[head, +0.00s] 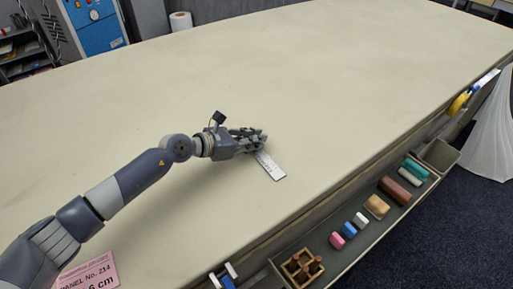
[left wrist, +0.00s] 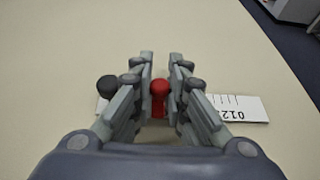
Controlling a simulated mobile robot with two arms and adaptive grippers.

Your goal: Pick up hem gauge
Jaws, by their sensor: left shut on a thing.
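The hem gauge (head: 271,167) is a flat white ruler with dark markings, lying on or just above the pale cloth table (head: 330,70); I cannot tell which. My left gripper (head: 259,141) is over its far end and shut on it. In the left wrist view the gauge (left wrist: 240,107) runs crosswise under the fingers, its numbered end out to the right. A red knob (left wrist: 160,90) shows between the fingers, and a dark round knob (left wrist: 107,87) sits at the left. The fingers hide the gauge's middle. My right gripper is not in view.
A tray (head: 345,262) along the table's front edge holds pink, blue, white, tan and brown pieces and a wooden divided box (head: 301,267). A pink panel card (head: 90,273) lies at the lower left. A white roll (head: 180,21) stands behind the table. The tabletop around the gauge is clear.

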